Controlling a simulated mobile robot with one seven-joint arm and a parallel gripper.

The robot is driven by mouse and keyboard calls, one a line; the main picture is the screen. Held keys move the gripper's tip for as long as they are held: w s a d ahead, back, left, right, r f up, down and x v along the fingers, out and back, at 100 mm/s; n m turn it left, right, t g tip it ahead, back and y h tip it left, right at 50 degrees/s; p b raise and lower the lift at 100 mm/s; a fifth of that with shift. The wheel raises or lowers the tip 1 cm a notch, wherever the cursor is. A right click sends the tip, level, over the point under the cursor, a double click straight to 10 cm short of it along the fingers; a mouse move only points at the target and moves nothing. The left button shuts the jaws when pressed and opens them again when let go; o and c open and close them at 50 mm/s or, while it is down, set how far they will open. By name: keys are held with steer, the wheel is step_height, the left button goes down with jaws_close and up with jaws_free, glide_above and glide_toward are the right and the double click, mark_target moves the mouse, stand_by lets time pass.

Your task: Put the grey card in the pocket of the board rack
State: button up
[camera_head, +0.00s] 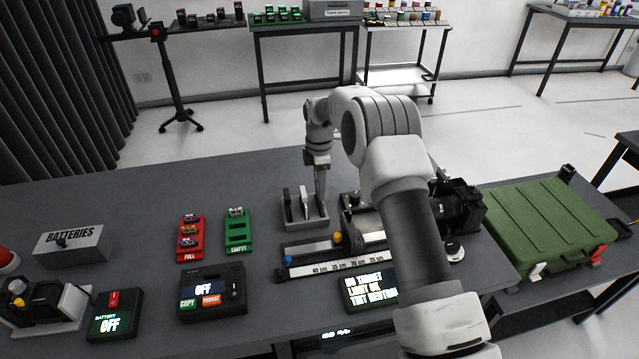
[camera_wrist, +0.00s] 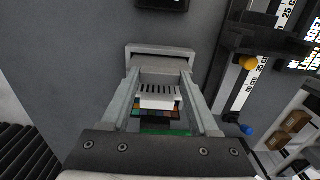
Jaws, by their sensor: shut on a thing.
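The board rack (camera_head: 307,221) is a pale grey stand on the table, left of my arm, with a dark board (camera_head: 288,206) and a white board (camera_head: 304,203) upright in it. My gripper (camera_head: 320,192) points down at the rack's right side. The wrist view shows the gripper (camera_wrist: 161,80) with a pale slotted piece (camera_wrist: 159,101) between its fingers and a colour-patch strip (camera_wrist: 155,113) behind that. My gripper is shut on the grey card, but the fingers hide most of it. I cannot tell how far the card sits in a pocket.
A ruler rail (camera_head: 335,266) with knobs lies in front of the rack. A camera (camera_head: 460,207) and a green case (camera_head: 548,224) stand to the right. The table behind the trays is clear.

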steer(key=shift+f, duration=0.3)
steer(key=o, duration=1.4)
step_height(320, 180, up, 18)
steer(key=shift+f, duration=0.2)
